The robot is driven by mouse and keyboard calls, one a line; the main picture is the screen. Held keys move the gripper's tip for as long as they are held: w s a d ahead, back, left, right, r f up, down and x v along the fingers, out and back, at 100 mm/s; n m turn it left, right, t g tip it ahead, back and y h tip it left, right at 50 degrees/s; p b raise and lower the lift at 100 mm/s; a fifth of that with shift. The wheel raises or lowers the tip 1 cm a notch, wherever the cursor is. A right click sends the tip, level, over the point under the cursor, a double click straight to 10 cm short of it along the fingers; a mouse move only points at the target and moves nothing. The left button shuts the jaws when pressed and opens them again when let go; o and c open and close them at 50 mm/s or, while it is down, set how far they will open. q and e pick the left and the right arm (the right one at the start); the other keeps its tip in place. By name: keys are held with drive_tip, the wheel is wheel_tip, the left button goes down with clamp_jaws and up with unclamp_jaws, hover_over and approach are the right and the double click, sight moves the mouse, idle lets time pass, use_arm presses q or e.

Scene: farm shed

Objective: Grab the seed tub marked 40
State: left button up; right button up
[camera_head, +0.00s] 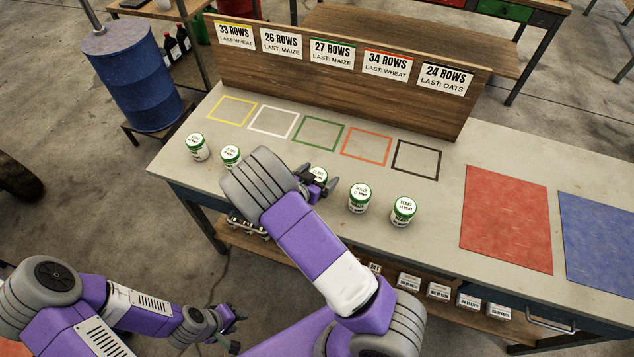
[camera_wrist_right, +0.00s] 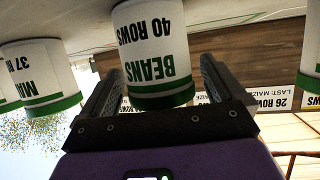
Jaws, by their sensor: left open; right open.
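The seed tub marked BEANS 40 ROWS (camera_wrist_right: 152,55) is white with green bands. It appears upside down between the fingers of my right gripper (camera_wrist_right: 160,78) in the right wrist view. In the head view this tub (camera_head: 318,173) stands on the bench, partly hidden by my right gripper (camera_head: 316,186). The right gripper is open, one finger on each side of the tub; I cannot tell whether either touches it. My left gripper (camera_head: 234,320) is open and empty, low over the floor in front of the bench.
A maize tub marked 37 (camera_head: 359,198) stands right of the tub, with another tub (camera_head: 403,211) beyond. Two tubs (camera_head: 196,147) stand to the left. Coloured outlines (camera_head: 318,133) and a sign board (camera_head: 340,70) lie behind. Red (camera_head: 505,218) and blue (camera_head: 605,240) mats are clear.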

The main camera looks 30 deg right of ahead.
drive_tip(key=shift+w+d+f, duration=0.25)
drive_tip(key=shift+w+d, duration=0.05)
drive_tip(key=shift+d, duration=0.15)
drive_tip(key=c, duration=1.1)
